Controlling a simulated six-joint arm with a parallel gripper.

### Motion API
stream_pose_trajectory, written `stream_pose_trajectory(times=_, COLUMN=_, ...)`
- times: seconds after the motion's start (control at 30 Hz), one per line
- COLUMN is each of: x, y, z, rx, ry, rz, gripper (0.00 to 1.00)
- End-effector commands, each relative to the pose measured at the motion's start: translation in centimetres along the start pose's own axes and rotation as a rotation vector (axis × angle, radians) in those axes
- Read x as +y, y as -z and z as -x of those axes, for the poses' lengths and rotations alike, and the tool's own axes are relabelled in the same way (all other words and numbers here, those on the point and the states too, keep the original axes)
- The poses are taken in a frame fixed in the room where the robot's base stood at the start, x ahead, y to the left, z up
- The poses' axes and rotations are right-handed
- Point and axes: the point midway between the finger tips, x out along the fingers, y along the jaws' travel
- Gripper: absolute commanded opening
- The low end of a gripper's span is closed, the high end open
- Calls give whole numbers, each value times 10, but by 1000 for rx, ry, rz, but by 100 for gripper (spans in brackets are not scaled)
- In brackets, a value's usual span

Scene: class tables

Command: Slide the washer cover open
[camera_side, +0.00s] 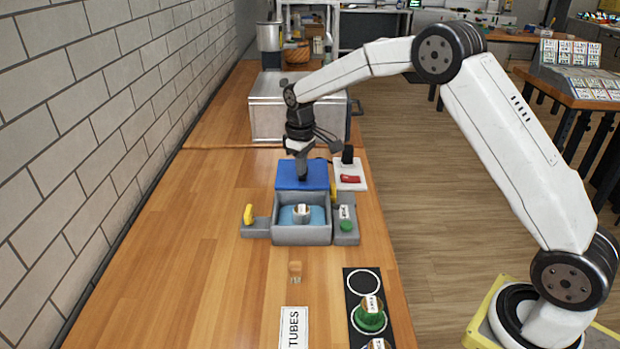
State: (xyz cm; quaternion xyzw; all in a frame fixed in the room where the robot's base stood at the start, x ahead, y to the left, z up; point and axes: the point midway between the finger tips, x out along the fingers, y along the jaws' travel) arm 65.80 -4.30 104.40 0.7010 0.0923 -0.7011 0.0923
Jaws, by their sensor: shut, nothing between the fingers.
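The washer is a grey box (302,236) on the wooden table. Its blue cover (318,175) lies at the far side of the box, clear of the basin. The basin is uncovered and shows a light blue inside (318,216) with a small white-labelled item (302,213) in it. My gripper (302,176) is shut and empty. It points down at the middle of the blue cover, with its tips at or just above it; I cannot tell whether they touch.
A yellow handle (249,214) is at the washer's left, and a green button (346,226) at its right. A white panel with a red switch (350,179) stands beside the cover. A metal box (268,112) is behind. Green-based items (370,318) stand on a black mat in front. The left table is clear.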

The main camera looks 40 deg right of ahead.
Motion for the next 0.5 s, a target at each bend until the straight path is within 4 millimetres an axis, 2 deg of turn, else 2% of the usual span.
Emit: stream_pose_trajectory(times=0.5, x=0, y=0, z=30, rx=1, ry=0, rz=0, gripper=0)
